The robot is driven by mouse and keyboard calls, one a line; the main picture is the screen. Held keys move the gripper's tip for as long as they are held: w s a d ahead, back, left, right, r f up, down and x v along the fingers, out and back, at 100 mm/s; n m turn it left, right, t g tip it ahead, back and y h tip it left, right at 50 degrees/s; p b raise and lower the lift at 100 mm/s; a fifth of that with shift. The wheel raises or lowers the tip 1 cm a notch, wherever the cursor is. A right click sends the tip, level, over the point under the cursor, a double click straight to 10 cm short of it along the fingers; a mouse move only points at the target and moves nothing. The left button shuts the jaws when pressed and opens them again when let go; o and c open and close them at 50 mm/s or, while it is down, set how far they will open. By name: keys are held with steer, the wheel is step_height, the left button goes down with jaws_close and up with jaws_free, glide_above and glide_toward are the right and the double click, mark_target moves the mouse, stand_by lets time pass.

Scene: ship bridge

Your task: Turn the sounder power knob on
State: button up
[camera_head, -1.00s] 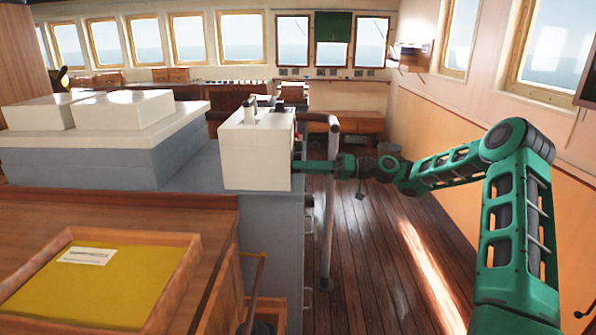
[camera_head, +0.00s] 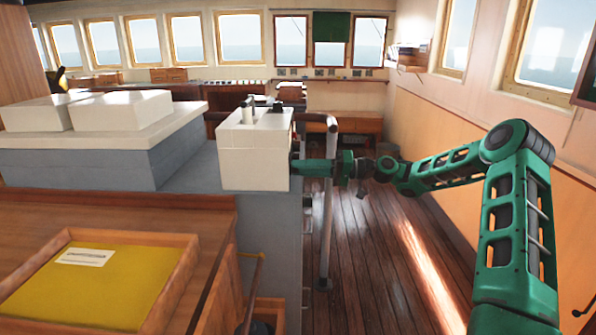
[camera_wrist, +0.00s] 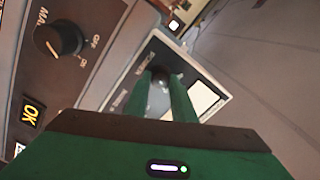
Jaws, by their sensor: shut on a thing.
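A dark round knob (camera_wrist: 161,75) sits on a small panel marked POWER (camera_wrist: 148,60) in the wrist view. The two green fingers of my gripper (camera_wrist: 166,92) stand on either side of it and are shut on it. The fingers hide part of the knob, so its pointer setting cannot be read. In the head view my gripper (camera_head: 300,168) reaches the right side of the white console box (camera_head: 252,160). The knob is hidden there.
A larger black knob (camera_wrist: 58,38), marked MAIN with OFF and ON, is on the neighbouring panel at upper left. A grey handrail (camera_head: 329,215) stands close below my arm. The wooden floor (camera_head: 385,270) is clear.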

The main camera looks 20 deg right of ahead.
steer(key=shift+w+d+f, duration=0.1)
steer(key=shift+w+f, duration=0.05)
steer(key=shift+f, duration=0.1)
steer(key=o, duration=1.1)
steer(key=shift+w, duration=0.1)
steer(key=shift+c, duration=0.2)
steer(key=v, duration=1)
steer(key=shift+d, duration=0.3)
